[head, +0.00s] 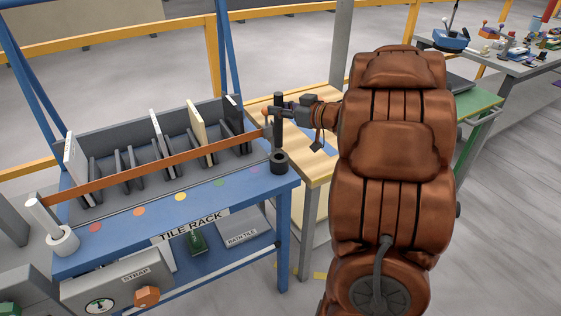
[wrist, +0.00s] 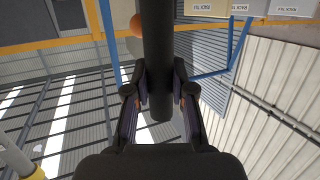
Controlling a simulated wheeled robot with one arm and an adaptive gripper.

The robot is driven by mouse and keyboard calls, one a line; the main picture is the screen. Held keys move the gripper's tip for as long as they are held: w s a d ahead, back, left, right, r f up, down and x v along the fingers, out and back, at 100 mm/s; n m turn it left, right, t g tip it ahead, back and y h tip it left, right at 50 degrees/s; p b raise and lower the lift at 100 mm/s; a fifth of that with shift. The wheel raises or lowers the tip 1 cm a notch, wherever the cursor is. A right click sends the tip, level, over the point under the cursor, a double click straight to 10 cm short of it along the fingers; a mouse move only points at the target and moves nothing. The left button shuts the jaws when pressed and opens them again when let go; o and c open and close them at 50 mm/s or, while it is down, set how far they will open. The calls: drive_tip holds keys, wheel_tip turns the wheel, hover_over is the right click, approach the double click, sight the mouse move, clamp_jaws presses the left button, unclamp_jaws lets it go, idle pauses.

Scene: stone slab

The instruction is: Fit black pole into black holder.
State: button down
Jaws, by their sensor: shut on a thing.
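The black pole (head: 278,125) stands about upright at the right end of the blue rack table in the head view. My gripper (head: 283,112) is shut on it, reaching in from the right around its upper half. The black holder (head: 279,163) is a ring on the table's right corner. The pole's lower end lines up with the holder's opening; I cannot tell whether it is inside or just above. In the wrist view the pole (wrist: 157,50) runs between both fingers, with one end showing near the palm; the holder is not visible there.
An orange strap bar (head: 150,165) crosses the tile rack's front, ending near the pole. A white pole (head: 40,214) stands tilted in a white holder (head: 62,241) at left. A wooden bench (head: 300,150) is behind my gripper. Several tiles stand in the rack.

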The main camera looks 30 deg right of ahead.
sight(280, 146)
drive_tip(key=shift+f, duration=4.4)
drive_tip(key=shift+f+b, duration=0.2)
drive_tip(key=shift+b, duration=0.1)
drive_tip(key=c, duration=1)
unclamp_jaws()
drive_tip(key=shift+r, duration=0.15)
drive_tip(key=v, duration=1.2)
